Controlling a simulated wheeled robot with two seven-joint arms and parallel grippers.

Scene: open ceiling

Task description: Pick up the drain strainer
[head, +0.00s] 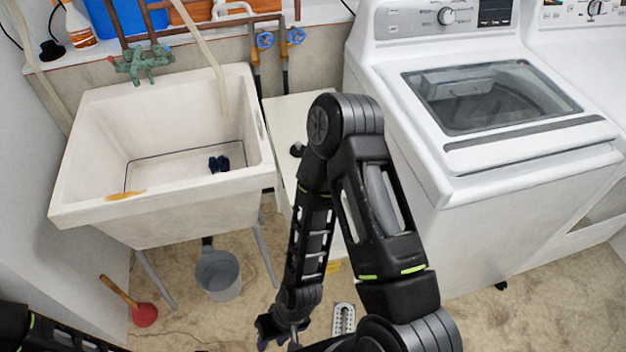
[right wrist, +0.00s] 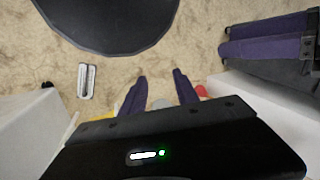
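A pale, long, perforated piece (head: 343,320), which looks like the drain strainer, lies flat on the floor at the bottom of the head view, right of my right gripper (head: 276,332). It also shows at the left of the right wrist view (right wrist: 86,80). My right gripper's two purple fingers (right wrist: 161,78) stand apart with nothing between them, above bare floor and clear of the piece. My left gripper (right wrist: 265,36) shows at the upper right of the wrist view, its purple fingers close together. From this angle I cannot tell if they touch.
A utility sink (head: 165,190) stands at the left, with a grey bucket (head: 219,275) below and a red plunger (head: 144,314) in front. A washing machine (head: 470,190) stands at the right. A white cabinet (head: 287,115) stands between. Floor around the piece is mostly clear.

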